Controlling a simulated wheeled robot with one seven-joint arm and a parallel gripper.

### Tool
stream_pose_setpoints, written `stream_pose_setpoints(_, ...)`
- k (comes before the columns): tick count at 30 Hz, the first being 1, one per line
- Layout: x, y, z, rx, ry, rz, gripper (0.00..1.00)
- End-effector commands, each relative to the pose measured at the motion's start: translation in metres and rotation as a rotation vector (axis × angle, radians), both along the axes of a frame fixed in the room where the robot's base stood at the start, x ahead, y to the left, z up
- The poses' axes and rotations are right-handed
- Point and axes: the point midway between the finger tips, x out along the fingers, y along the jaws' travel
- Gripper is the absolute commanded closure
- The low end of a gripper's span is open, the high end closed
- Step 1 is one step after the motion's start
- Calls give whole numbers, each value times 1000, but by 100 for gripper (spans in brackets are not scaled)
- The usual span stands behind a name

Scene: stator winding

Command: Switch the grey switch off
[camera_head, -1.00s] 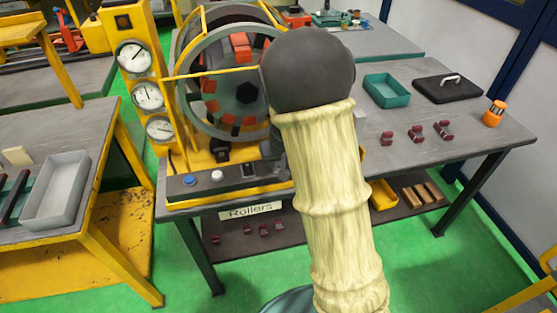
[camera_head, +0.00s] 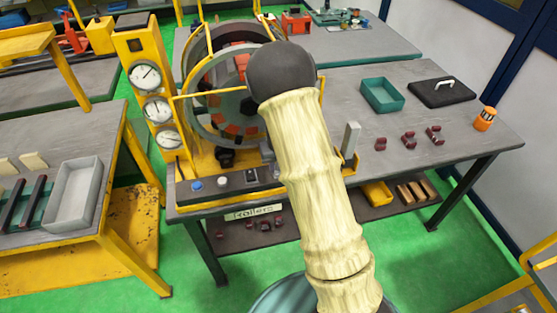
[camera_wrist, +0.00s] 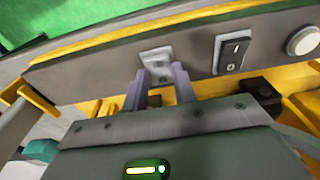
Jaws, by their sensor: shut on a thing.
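The grey switch (camera_wrist: 157,57) is a small light-grey plate with a lever, set in the dark control panel (camera_wrist: 120,68) in the wrist view. My gripper (camera_wrist: 160,74) has its two grey-purple fingers at the switch, one on each side of its lever, shut on it. The fingertips partly cover the lever, so its exact position is hard to tell. In the head view my arm hides the grey switch and most of my gripper.
A black rocker switch (camera_wrist: 232,50) and a white button (camera_wrist: 303,40) sit beside the grey switch. A blue button (camera_head: 196,185) is at the panel's left end. Gauges (camera_head: 146,76) and the ring-shaped stator machine (camera_head: 192,120) stand behind. Dark red rollers (camera_head: 408,139) lie right.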

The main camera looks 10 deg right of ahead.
Motion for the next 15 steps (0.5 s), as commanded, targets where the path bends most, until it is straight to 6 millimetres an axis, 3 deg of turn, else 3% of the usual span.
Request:
stream_pose_setpoints(9,2,0,1,0,2,1,96)
stream_pose_setpoints(10,1,0,1,0,2,1,71)
stream_pose_setpoints(13,1,0,1,0,2,1,51)
stream_pose_setpoints(15,1,0,1,0,3,1,51)
